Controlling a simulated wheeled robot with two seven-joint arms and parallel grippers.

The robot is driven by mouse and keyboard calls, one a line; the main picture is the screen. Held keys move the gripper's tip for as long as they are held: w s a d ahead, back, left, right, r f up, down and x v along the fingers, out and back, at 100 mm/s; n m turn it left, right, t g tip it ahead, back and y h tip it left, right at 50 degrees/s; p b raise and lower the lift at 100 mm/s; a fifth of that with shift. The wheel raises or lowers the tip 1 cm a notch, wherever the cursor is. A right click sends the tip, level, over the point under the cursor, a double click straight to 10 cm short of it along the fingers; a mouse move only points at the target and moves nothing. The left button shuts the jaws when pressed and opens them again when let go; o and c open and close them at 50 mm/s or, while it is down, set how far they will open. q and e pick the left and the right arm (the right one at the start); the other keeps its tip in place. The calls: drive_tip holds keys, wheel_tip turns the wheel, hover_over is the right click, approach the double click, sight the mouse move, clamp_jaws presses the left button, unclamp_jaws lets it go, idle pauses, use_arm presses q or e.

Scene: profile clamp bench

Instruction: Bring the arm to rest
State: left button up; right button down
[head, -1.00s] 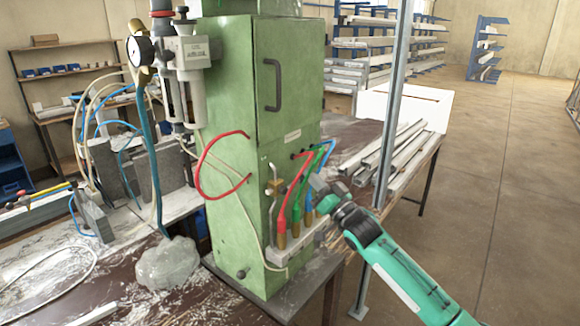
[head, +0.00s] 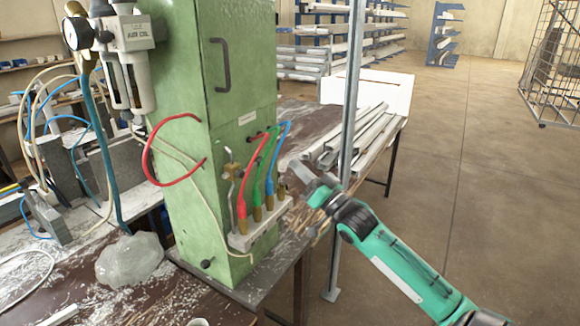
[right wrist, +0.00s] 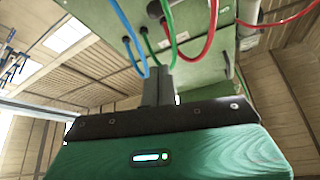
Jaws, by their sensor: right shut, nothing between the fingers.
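My right arm comes in from the lower right in the head view. Its gripper (head: 298,176) is shut and empty, just right of the hose fittings on the green cabinet (head: 238,80). The red hose (head: 241,172), green hose (head: 262,167) and blue hose (head: 276,152) run from the cabinet side down to brass fittings on a pale block (head: 262,228). In the right wrist view the shut fingers (right wrist: 158,80) point up towards the cabinet, with the hoses near their tips. A gap shows between gripper and fittings in the head view. My left gripper is not in view.
A grey metal post (head: 350,110) stands close behind my right gripper. Pale profiles (head: 350,140) lie on the bench behind. A lump in clear wrapping (head: 128,262) and a pressure gauge (head: 77,33) are at the left. The floor at the right (head: 480,190) is clear.

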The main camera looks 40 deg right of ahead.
drive_tip(key=shift+s+a+f, duration=0.1)
drive_tip(key=shift+s+f, duration=0.05)
drive_tip(key=shift+s, duration=0.15)
idle(0.4)
